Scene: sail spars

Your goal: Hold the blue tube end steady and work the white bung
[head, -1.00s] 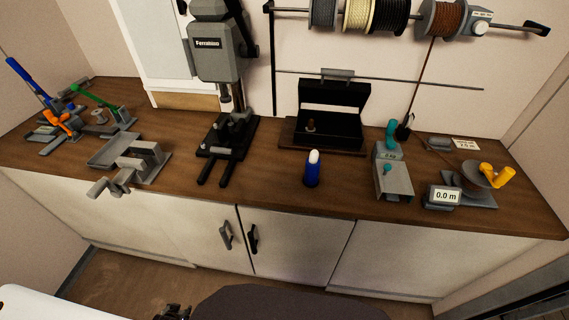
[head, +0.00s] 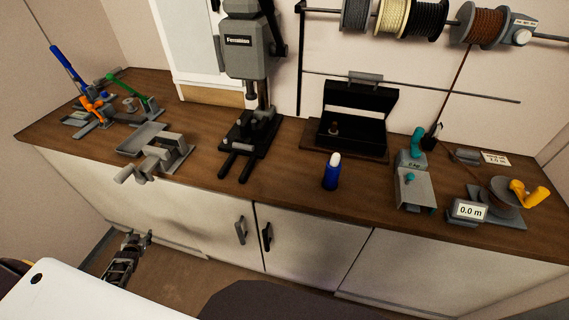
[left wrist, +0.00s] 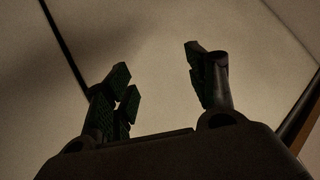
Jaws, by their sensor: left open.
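The blue tube end (head: 331,178) stands upright on the wooden worktop near its front edge, in the middle of the head view. The white bung (head: 336,158) sits at its top. My left gripper (head: 142,239) is low in front of the cabinets, below the worktop and well to the left of the tube. In the left wrist view my left gripper (left wrist: 160,85) is open and empty, its two fingers wide apart, facing a pale cabinet front. My right gripper does not show.
A grey vise (head: 160,157) and a drill press (head: 245,130) stand left of the tube. An open black box (head: 355,118) is behind it. A teal-handled tool (head: 414,185) and a reel with a display (head: 468,211) are to the right. Worktop around the tube is clear.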

